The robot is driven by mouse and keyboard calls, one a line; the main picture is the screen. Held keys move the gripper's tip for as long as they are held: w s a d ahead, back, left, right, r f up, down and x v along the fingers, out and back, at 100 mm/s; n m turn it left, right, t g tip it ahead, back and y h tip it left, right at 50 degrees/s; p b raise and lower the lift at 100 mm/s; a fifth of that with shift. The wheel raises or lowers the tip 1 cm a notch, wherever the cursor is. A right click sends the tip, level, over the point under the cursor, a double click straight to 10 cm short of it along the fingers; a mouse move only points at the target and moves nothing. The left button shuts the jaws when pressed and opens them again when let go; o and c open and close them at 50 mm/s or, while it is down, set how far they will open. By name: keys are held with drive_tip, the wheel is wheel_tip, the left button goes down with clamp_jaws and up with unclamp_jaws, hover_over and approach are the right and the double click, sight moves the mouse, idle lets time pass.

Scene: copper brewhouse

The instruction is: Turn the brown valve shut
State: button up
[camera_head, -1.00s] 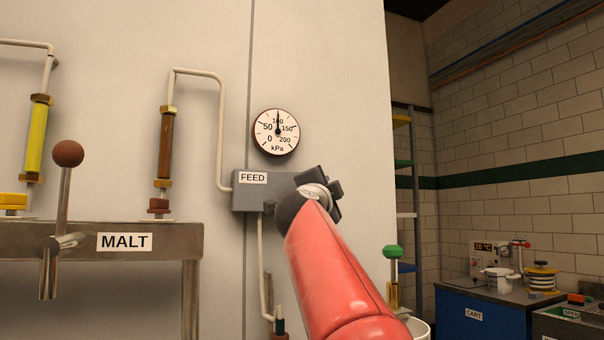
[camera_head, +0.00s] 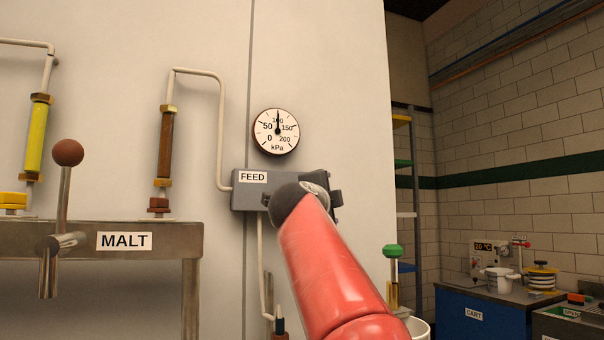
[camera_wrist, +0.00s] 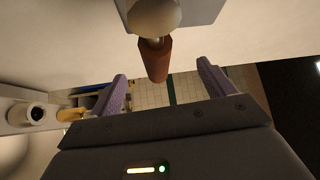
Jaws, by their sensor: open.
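In the wrist view, a brown valve handle (camera_wrist: 155,62) sticks out from a pale round hub (camera_wrist: 154,17) on a grey box. My gripper (camera_wrist: 162,71) is open, with one purple finger on each side of the handle. A gap shows between the handle and each finger; I see no contact. In the head view the FEED box (camera_head: 252,190) is on the pale wall, and my red arm reaches in front of its right end. The valve is hidden there, and only dark edges of my gripper (camera_head: 334,196) show behind the wrist.
A round kPa gauge (camera_head: 276,132) above the FEED box has its needle near 100. At left are a MALT stand (camera_head: 60,236), a brown-knobbed lever (camera_head: 68,154) and sight tubes. A green-capped piece (camera_head: 392,252) stands right of my arm. A blue cart (camera_head: 474,316) is far right.

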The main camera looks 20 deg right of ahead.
drive_tip(key=b+v, duration=0.1)
drive_tip(key=v, duration=0.5)
drive_tip(key=shift+s+a, duration=0.2)
drive_tip(key=r+b+v, duration=0.1)
drive_tip(key=v, duration=0.6)
drive_tip(key=shift+s+a+f+b, duration=0.25)
drive_tip(key=shift+s+f+b, duration=0.1)
drive_tip(key=shift+f, duration=0.2)
